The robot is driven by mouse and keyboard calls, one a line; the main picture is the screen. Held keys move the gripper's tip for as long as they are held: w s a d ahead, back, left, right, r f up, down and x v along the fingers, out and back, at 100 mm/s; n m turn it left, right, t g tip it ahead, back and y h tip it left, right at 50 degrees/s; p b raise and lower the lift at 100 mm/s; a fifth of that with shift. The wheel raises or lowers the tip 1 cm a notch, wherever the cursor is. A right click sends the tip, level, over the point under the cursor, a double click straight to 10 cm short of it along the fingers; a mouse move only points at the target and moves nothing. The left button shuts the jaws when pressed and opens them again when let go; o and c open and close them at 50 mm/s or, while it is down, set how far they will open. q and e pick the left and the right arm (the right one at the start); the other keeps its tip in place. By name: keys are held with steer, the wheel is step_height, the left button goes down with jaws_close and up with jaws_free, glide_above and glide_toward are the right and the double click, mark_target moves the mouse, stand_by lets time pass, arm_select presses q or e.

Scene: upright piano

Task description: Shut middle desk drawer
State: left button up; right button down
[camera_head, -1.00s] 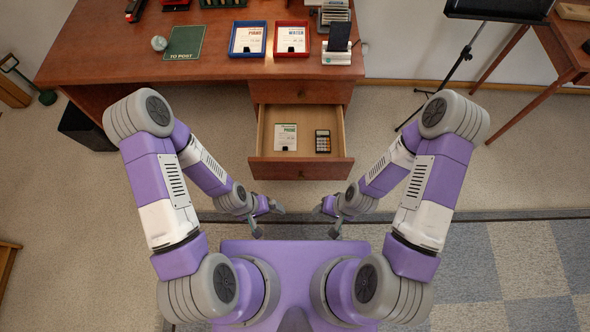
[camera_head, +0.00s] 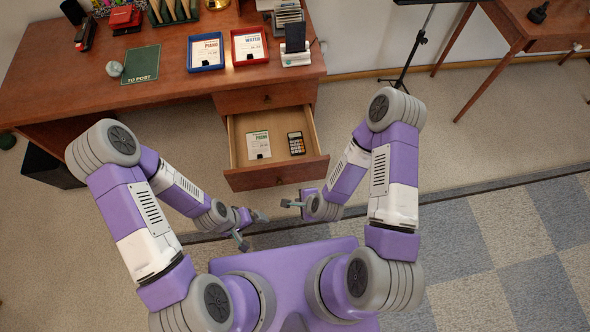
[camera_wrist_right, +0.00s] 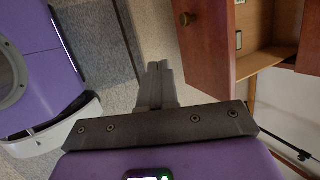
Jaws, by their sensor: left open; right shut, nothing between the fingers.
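The middle desk drawer (camera_head: 276,179) is pulled out below a shut upper drawer (camera_head: 265,98) of the brown desk. It holds a card marked PIANO (camera_head: 258,144) and a calculator (camera_head: 296,143). My left gripper (camera_head: 252,229) is open and empty, in front of and below the drawer's front left corner. My right gripper (camera_head: 288,203) is shut and empty, just in front of the drawer front and apart from it. In the right wrist view its closed fingers (camera_wrist_right: 157,82) point up beside the drawer front (camera_wrist_right: 206,45), whose round knob (camera_wrist_right: 184,19) shows.
The desk top (camera_head: 165,70) carries a blue tray (camera_head: 206,52), a red tray (camera_head: 250,46), a green mat (camera_head: 140,64) and a phone stand (camera_head: 296,52). A black music stand (camera_head: 413,45) and a side table (camera_head: 520,32) stand at right.

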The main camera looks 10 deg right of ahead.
steer(key=w+m+t, duration=0.1)
steer(key=m, duration=0.5)
steer(key=m+t+h+b, duration=0.3)
steer(key=m+b, duration=0.2)
steer(key=m, duration=0.7)
glide_toward(294, 165)
steer(key=x, duration=0.3)
steer(key=f+x, duration=0.1)
steer(key=x, duration=0.1)
steer(key=shift+s+d+f, duration=0.1)
steer(key=shift+s, duration=0.15)
steer(key=shift+w, duration=0.45)
